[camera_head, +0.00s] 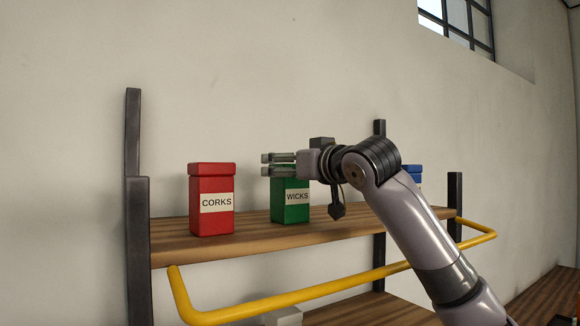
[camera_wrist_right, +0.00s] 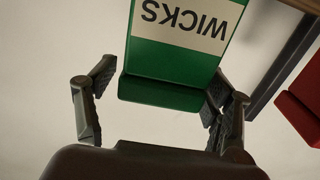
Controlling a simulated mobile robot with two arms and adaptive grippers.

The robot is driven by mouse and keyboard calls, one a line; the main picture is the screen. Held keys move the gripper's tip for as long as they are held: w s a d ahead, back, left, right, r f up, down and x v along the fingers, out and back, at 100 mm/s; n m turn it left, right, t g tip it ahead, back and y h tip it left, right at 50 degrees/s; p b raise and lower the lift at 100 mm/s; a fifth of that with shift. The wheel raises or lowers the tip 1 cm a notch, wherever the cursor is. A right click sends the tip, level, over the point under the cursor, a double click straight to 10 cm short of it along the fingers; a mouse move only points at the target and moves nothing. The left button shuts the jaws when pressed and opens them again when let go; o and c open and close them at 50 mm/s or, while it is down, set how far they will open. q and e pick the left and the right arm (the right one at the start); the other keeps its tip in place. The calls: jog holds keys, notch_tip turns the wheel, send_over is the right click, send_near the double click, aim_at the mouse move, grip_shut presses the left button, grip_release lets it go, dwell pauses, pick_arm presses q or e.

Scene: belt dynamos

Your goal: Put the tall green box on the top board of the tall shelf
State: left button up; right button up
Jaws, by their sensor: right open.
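The green box (camera_head: 292,213) labelled WICKS stands upright on the wooden top board (camera_head: 255,241) of the shelf. My right gripper (camera_head: 265,164) is open at the height of the box's top, and hides its upper part in the head view. In the right wrist view the green box (camera_wrist_right: 170,55) appears upside down, with its lid between the spread fingers of the right gripper (camera_wrist_right: 162,80). A gap shows beside the left finger; whether the right finger touches the box I cannot tell. My left gripper is not in view.
A red box (camera_head: 211,205) labelled CORKS stands left of the green box. A blue box (camera_head: 415,172) is mostly hidden behind my right arm. Dark posts (camera_head: 138,235) and a yellow rail (camera_head: 330,291) bound the shelf. Board between red and green boxes is clear.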

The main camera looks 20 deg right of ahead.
jog(key=shift+r, duration=0.25)
jog(key=s+d+b, duration=0.1)
jog(key=s+b, duration=0.5)
jog(key=s, duration=0.6)
jog(key=shift+d, duration=0.3)
jog(key=shift+f, duration=0.15)
